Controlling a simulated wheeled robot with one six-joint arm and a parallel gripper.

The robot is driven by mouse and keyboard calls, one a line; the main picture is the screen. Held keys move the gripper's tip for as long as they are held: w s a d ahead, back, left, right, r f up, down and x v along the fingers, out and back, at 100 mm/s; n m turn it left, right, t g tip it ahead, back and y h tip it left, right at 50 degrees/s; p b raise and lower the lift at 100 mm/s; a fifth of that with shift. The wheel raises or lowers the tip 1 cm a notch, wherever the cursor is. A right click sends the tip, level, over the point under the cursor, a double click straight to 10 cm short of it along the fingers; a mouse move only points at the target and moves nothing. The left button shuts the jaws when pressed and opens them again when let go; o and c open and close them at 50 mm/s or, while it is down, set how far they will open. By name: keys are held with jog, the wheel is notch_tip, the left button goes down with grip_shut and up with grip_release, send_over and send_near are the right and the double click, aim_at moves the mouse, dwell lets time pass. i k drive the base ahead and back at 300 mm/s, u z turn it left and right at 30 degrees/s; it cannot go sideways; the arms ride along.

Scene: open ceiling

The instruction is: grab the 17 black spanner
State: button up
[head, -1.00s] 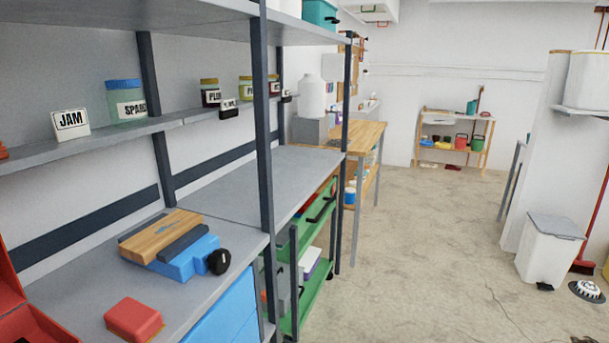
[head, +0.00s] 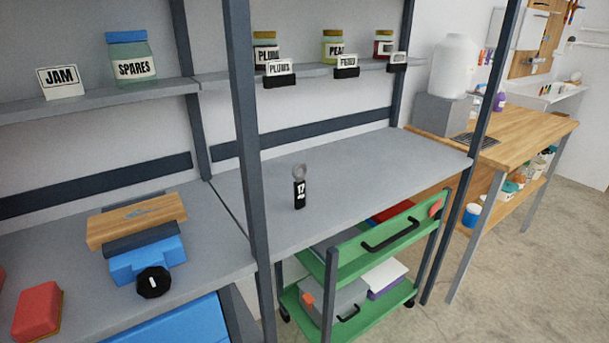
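The black spanner marked 17 (head: 299,193) is on the grey shelf surface (head: 360,167), right of the dark upright post. It shows a black handle with a white 17 and a grey head at the top. It seems to stand upright or lean; I cannot tell which. My gripper is not in view.
A dark shelf post (head: 247,150) stands left of the spanner. A blue device with a black knob (head: 153,282) and a wooden block (head: 136,220) lie left. A green cart (head: 385,247) stands below the shelf. Labelled jars (head: 266,53) line the upper shelf. Bare floor lies at right.

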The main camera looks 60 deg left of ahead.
aim_at(299, 184)
jog(key=u, duration=0.6)
jog(key=i, duration=0.9)
jog(key=u, duration=1.4)
jog(key=i, duration=0.6)
jog(key=u, duration=0.5)
